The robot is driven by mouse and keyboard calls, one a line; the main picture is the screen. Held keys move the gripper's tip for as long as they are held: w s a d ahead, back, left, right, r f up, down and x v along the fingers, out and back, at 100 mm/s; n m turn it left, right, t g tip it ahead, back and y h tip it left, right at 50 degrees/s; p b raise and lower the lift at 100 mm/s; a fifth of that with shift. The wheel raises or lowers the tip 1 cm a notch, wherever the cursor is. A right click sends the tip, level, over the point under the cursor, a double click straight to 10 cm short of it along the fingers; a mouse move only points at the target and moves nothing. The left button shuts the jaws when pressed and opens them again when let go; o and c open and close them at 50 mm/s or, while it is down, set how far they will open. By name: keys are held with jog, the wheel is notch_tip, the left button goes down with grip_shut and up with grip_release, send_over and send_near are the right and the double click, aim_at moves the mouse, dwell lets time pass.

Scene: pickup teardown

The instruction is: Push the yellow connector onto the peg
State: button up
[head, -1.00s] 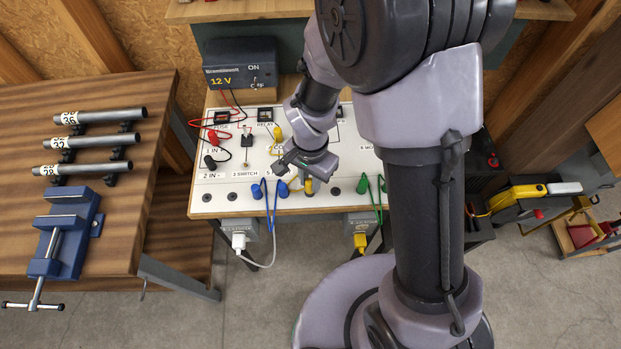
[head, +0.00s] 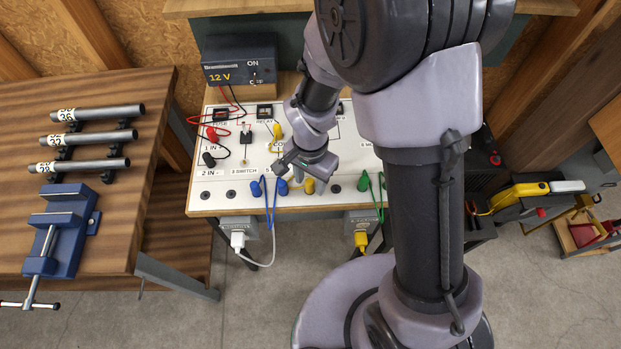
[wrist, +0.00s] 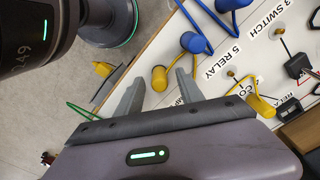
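A yellow connector (wrist: 159,79) stands at the board's front edge. In the wrist view it shows between my gripper's (wrist: 160,84) two fingers, with a gap on each side. The fingers are apart and hold nothing that I can see. In the head view the yellow connector (head: 309,186) shows just below my gripper (head: 307,168). A second yellow connector (wrist: 262,105) with a yellow wire lies farther in on the board, and a small brass peg (wrist: 231,73) stands near it. Whether the front connector sits on a peg is hidden.
Two blue connectors (wrist: 194,42) with a blue wire stand close beside the yellow one. A green lead (head: 363,183) is to the right on the white board (head: 220,178). The 12 V supply (head: 240,72) is behind. A workbench with a blue vise (head: 65,235) is at left.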

aim_at(311, 180)
notch_tip(311, 180, up, 18)
jog(key=f+p, duration=0.1)
jog(key=p, duration=0.5)
jog(key=s+d+r+n+t+y+b, duration=0.1)
jog(key=s+d+r+t+b, duration=0.2)
jog(key=s, duration=0.3)
jog(key=s+d+r+n+t+y+b, duration=0.1)
jog(key=s+d+r+n+t+b, duration=0.1)
jog(key=s+d+r+b, duration=0.1)
jog(key=s+r+b, duration=0.1)
jog(key=s+b, duration=0.1)
jog(key=shift+s+d+t+b, duration=0.25)
jog(key=shift+s+t+b, duration=0.05)
jog(key=shift+s+t, duration=0.1)
